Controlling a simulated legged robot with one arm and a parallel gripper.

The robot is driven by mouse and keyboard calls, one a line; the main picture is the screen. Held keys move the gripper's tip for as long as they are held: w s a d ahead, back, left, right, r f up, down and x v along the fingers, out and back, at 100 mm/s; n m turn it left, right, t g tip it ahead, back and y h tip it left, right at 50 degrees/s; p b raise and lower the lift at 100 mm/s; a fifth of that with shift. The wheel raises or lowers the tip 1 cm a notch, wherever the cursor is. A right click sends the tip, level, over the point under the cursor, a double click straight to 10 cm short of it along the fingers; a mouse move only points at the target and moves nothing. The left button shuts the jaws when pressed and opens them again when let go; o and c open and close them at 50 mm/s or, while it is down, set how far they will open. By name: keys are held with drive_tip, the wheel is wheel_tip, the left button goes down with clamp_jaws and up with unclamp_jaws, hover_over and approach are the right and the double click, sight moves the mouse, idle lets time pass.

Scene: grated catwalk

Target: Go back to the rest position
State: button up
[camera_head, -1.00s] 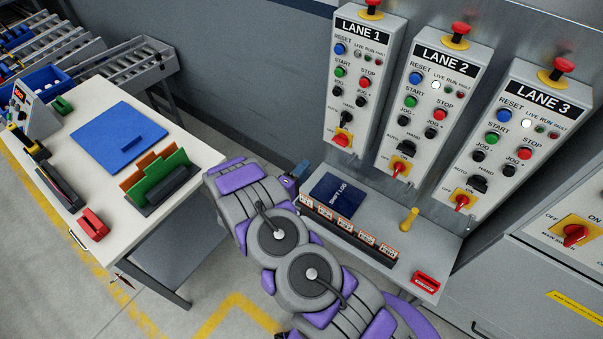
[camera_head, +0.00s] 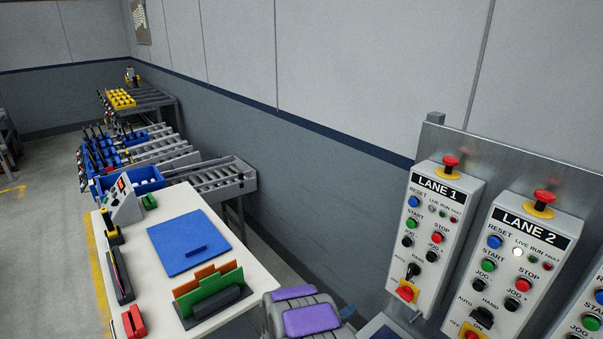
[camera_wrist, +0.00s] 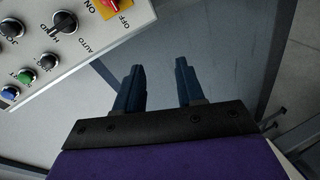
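My gripper (camera_wrist: 160,88) shows in the wrist view with its two dark blue fingers spread apart and nothing between them. It is open. A control box (camera_wrist: 75,35) with buttons and a hand/auto knob lies at the upper left of the wrist view, apart from the fingers. In the head view my purple and grey arm shows only at the bottom middle, and the gripper itself is out of that view. The Lane 1 box (camera_head: 440,215) and Lane 2 box (camera_head: 510,270) are mounted at the right of the head view.
A white table (camera_head: 190,205) at the left carries a blue board (camera_head: 190,243), coloured folders in a rack (camera_head: 215,305) and a red object (camera_head: 133,322). Roller conveyors (camera_head: 220,180) run along the wall behind it. Open floor (camera_head: 60,220) lies left of the table.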

drive_tip(key=w+a+r+m+g+y+b, duration=0.1)
drive_tip(key=a+r+y+b, duration=0.15)
drive_tip(key=a+y, duration=0.3)
drive_tip(key=w+a+r+m+y+b, duration=0.1)
drive_tip(key=a+r+y, duration=0.3)
drive_tip(key=a, duration=0.2)
drive_tip(key=s+a+r+g+y+b, duration=0.2)
drive_tip(key=s+a+r+g+y, duration=0.15)
drive_tip(key=s+r, duration=0.45)
drive_tip(key=s+d+r+m+g+b, duration=0.1)
drive_tip(key=s+d, duration=0.4)
drive_tip(key=s, duration=0.8)
drive_tip(key=s+d+r+m+g+h+b, duration=0.1)
drive_tip(key=s+d+g, duration=0.3)
drive_tip(key=s, duration=0.9)
drive_tip(key=s+d+r+m+g+h+b, duration=0.1)
drive_tip(key=s+d, duration=0.4)
drive_tip(key=s, duration=0.8)
drive_tip(key=shift+d+m+g+b, duration=0.3)
drive_tip(key=shift+m+g+b, duration=0.3)
drive_tip(key=shift+g+b, duration=0.5)
